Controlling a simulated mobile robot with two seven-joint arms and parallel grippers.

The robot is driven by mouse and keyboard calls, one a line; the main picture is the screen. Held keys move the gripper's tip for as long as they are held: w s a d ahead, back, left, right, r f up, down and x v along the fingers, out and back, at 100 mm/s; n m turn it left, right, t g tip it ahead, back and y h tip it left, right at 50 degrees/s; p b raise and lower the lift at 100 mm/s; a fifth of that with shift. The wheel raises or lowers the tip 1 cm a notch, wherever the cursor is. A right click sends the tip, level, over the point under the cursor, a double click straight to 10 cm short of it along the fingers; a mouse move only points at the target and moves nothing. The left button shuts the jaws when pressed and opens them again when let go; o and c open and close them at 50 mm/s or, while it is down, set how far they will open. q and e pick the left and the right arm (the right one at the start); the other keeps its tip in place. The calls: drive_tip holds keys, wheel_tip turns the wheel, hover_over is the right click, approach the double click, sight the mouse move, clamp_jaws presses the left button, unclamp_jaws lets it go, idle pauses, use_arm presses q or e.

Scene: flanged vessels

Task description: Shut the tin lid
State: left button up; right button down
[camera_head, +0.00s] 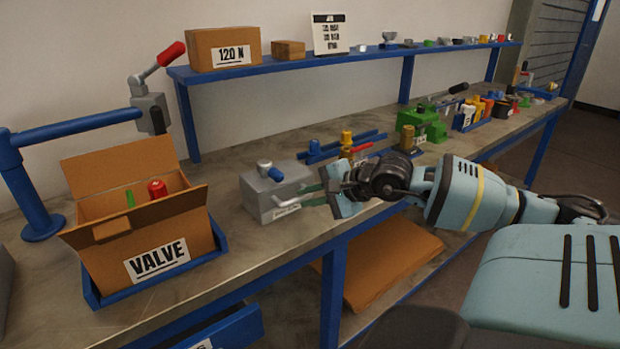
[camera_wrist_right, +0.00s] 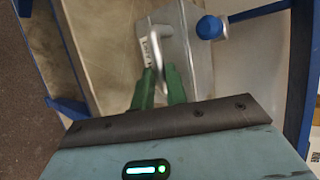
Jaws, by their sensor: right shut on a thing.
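The tin, a grey metal box (camera_head: 262,205) with a small label, stands on the bench left of my right gripper. A blue-handled fitting (camera_head: 272,172) sits on its top. In the right wrist view the tin (camera_wrist_right: 190,45) is straight ahead, with a curved bright metal bar (camera_wrist_right: 159,72) on its near side. My right gripper (camera_head: 313,192) has green fingers, which also show in the wrist view (camera_wrist_right: 159,76). They are shut on the metal bar beside the tin. I cannot tell how far the lid is open. My left gripper is not in view.
An open cardboard box marked VALVE (camera_head: 150,245) stands in a blue tray at the left. A red-handled toggle clamp (camera_head: 153,95) is behind it. Blue rails with brass fittings (camera_head: 347,140) and a green vise (camera_head: 420,124) lie beyond the tin. A blue shelf (camera_head: 300,62) runs above.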

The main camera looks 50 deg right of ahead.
drive_tip(key=f, duration=0.1)
drive_tip(key=s+f, duration=0.1)
drive_tip(key=shift+a+f, duration=0.2)
drive_tip(key=shift+f, duration=0.15)
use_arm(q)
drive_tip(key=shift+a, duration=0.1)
use_arm(e)
drive_tip(key=shift+g, duration=0.3)
drive_tip(key=c, duration=1.4)
unclamp_jaws()
drive_tip(key=shift+w, duration=0.15)
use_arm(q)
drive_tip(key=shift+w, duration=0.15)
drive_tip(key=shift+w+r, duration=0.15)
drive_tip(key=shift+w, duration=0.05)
use_arm(e)
drive_tip(key=shift+p+v, duration=0.5)
drive_tip(key=shift+v, duration=0.25)
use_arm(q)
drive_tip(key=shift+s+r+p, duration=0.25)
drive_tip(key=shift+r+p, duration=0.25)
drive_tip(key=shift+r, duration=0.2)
use_arm(e)
drive_tip(key=v, duration=0.6)
drive_tip(key=shift+r, duration=0.45)
